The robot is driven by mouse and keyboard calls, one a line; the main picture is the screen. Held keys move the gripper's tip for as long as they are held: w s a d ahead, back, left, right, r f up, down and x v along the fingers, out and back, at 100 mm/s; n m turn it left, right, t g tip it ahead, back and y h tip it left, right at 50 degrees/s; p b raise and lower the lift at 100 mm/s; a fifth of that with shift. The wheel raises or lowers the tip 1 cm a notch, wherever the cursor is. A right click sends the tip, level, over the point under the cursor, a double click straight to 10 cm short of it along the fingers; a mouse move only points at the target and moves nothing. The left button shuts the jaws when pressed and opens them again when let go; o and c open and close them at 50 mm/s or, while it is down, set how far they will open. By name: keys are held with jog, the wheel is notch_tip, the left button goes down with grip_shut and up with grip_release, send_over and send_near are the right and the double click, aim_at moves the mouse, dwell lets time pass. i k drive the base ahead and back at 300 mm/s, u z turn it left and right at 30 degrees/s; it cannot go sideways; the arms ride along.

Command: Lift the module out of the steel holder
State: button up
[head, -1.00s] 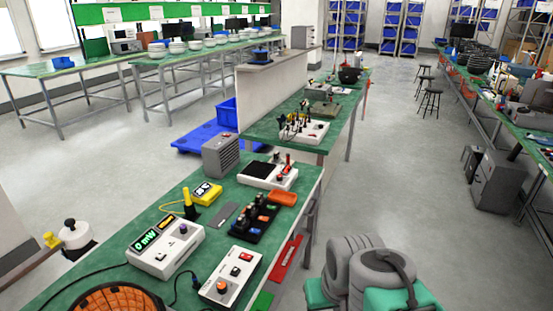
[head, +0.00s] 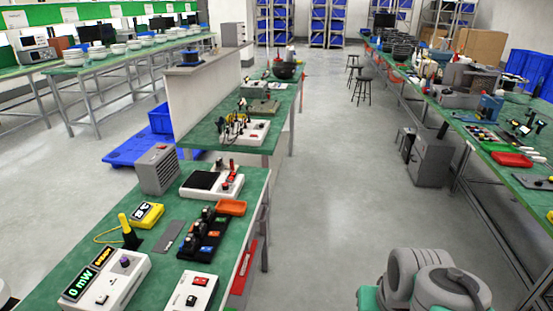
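I cannot pick out the steel holder with certainty in the head view. On the near green bench (head: 60,270) a black rack (head: 188,245) holds several small dark modules (head: 208,217) with coloured labels. Which module is the task's one I cannot tell. A grey flat plate (head: 168,236) lies to the left of the rack. My grey and teal arm links show at the bottom right, to the right of this bench. My gripper is not in view.
A power meter (head: 105,280) reading 0 mW, a white switch box (head: 198,291), a yellow meter (head: 147,214), an orange tray (head: 232,207) and a grey vented box (head: 158,169) stand on the near bench. Clear floor (head: 320,190) separates it from the right-hand bench (head: 490,150).

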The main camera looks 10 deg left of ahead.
aim_at(219, 161)
jog(key=z, duration=0.15)
jog(key=i, duration=3.3)
jog(key=u, duration=3.55)
jog(key=i, duration=0.55)
jog(key=u, duration=0.05)
